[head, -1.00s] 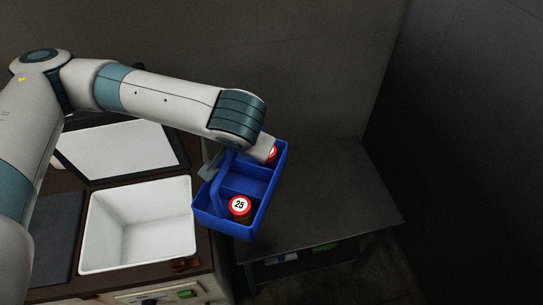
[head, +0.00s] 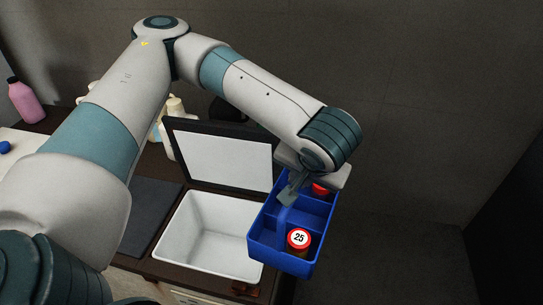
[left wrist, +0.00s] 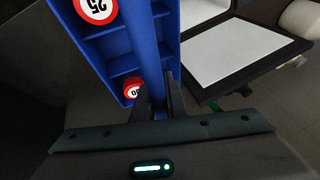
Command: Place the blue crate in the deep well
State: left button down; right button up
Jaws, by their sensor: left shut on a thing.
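The blue crate (head: 259,238) is a divided carrier with a central handle. It holds a jar with a red-rimmed "25" lid (head: 298,238) and another red-lidded jar (head: 320,189), partly hidden by my wrist. My left gripper (head: 289,193) is shut on the crate's central handle and holds it up, just right of the deep well. The left wrist view shows the fingers (left wrist: 158,102) at the crate's blue divider (left wrist: 143,40). The deep well (head: 187,252) is a white rectangular basin, open and empty where visible. The crate overlaps its right edge in the head view. My right gripper is not in view.
A raised lid with a white inner face (head: 222,160) stands behind the well. A dark flat panel (head: 152,212) lies left of it. A pink bottle (head: 27,102) and cream bottles (head: 175,108) stand farther back left.

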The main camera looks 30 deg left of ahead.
aim_at(229, 266)
jog(key=k+j+z, duration=0.1)
jog(key=j, duration=0.35)
jog(key=k+j+z, duration=0.1)
jog(key=j, duration=0.35)
jog(key=k+j, duration=0.3)
jog(key=k+j+z, duration=0.15)
jog(key=j, duration=0.35)
jog(key=k+j+z, duration=0.1)
jog(key=k+j, duration=0.15)
jog(key=j, duration=0.15)
jog(key=k+j+z, duration=0.1)
jog(key=j, duration=0.3)
jog(key=k, duration=0.1)
